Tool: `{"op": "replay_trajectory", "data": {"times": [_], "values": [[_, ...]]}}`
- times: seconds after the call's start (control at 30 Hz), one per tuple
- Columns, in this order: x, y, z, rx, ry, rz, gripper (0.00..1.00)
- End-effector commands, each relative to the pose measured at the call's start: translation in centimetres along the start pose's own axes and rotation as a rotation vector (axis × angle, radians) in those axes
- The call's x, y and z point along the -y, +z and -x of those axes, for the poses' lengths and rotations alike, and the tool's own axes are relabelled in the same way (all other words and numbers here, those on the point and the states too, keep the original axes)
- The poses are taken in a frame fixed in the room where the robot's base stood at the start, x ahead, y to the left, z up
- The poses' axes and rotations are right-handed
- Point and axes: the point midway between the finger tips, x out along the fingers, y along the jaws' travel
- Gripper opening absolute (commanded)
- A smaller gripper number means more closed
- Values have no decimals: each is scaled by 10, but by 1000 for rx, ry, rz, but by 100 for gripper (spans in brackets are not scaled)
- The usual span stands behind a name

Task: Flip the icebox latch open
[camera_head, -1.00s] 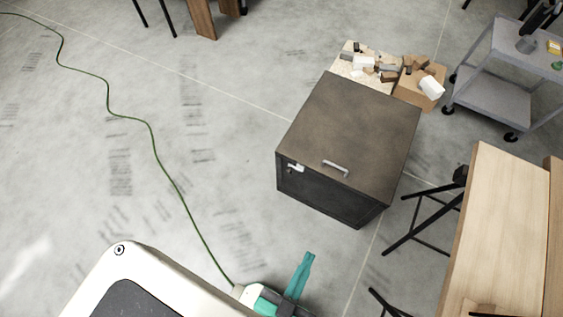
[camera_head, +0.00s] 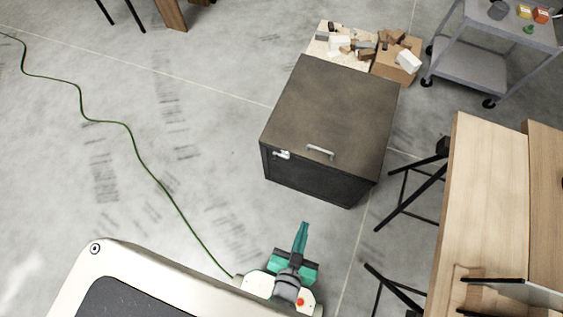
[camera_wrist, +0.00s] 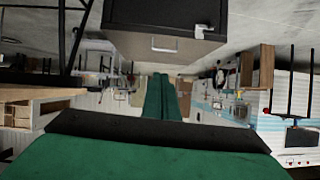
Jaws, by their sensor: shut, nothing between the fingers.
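The icebox is a dark box with a brown-grey lid (camera_head: 335,110) on the concrete floor, right of centre in the head view. Its silver latch (camera_head: 282,155) sits at the front left edge of the lid. A silver handle (camera_head: 320,152) is on the lid's front edge. In the wrist view the icebox appears upside down at the top, with the latch (camera_wrist: 204,32) at its right and the handle (camera_wrist: 165,45) to the left. My gripper (camera_head: 305,226) is green, shut and empty, in front of the icebox and apart from it. Its fingers (camera_wrist: 160,85) also show in the wrist view.
Boxes of wood offcuts (camera_head: 345,45) stand behind the icebox. A grey cart (camera_head: 470,65) is at the upper right. A wooden table (camera_head: 475,200) with black legs stands at the right. A green cable (camera_head: 130,135) runs over open floor at the left.

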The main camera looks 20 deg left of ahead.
Motion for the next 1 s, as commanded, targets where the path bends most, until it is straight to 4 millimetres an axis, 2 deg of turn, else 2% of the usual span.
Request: {"op": "replay_trajectory", "data": {"times": [0.03, 0.2, 0.43, 0.53, 0.7, 0.8, 1.0], "values": [[0, 10, -22, 30, -6, -9, 0], [4, 42, -85, 158, -37, -44, 0], [18, 66, -165, 329, -103, -86, 0], [28, 68, -197, 403, -142, -101, 0], [50, 59, -245, 522, -220, -120, 0], [62, 49, -266, 585, -266, -128, 0], [80, 31, -289, 672, -337, -131, 0]]}}
